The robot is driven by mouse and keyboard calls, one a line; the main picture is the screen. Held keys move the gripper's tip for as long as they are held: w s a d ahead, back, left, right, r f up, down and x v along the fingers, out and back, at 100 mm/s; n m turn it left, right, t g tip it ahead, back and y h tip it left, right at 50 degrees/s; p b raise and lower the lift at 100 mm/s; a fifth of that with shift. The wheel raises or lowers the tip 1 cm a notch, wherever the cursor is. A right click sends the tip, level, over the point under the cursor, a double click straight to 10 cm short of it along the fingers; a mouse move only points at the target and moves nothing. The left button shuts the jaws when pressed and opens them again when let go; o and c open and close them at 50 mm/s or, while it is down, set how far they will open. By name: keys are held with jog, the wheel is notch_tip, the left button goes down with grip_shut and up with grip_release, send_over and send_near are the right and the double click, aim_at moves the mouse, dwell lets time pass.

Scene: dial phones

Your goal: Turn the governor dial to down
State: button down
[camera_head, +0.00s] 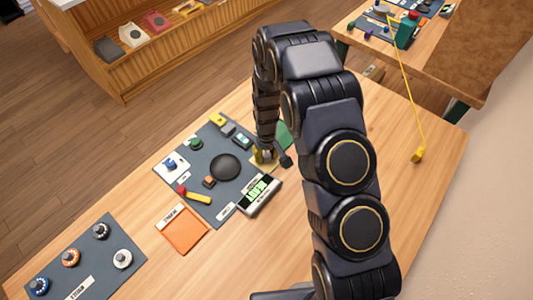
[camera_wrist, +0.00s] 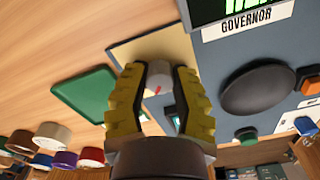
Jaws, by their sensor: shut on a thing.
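The governor dial is a grey knob (camera_wrist: 158,75) with a red mark, standing on a beige plate (camera_wrist: 124,52) in the wrist view. My gripper (camera_head: 265,157) reaches down to it at the far right of the grey panel. In the wrist view the yellow fingers of my gripper (camera_wrist: 160,82) are closed on the two sides of the knob. The white label reading GOVERNOR (camera_wrist: 247,22) is on the panel beside a display (camera_head: 261,192) with green characters. In the head view my gripper hides most of the dial. I cannot read down markings around it.
The panel (camera_head: 206,148) also holds a black disc (camera_head: 225,167), a blue knob (camera_head: 170,164) and small buttons. A green tray (camera_head: 285,134) lies close behind my gripper. An orange tray (camera_head: 183,231) and a panel of knobs (camera_head: 92,262) are at the left. Bare wood lies in front.

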aim_at(267, 154)
jog(key=shift+m, duration=0.5)
jog(key=c, duration=0.8)
grip_release()
jog(key=shift+r, duration=0.1)
notch_tip(267, 154, up, 12)
jog(key=shift+f, duration=0.1)
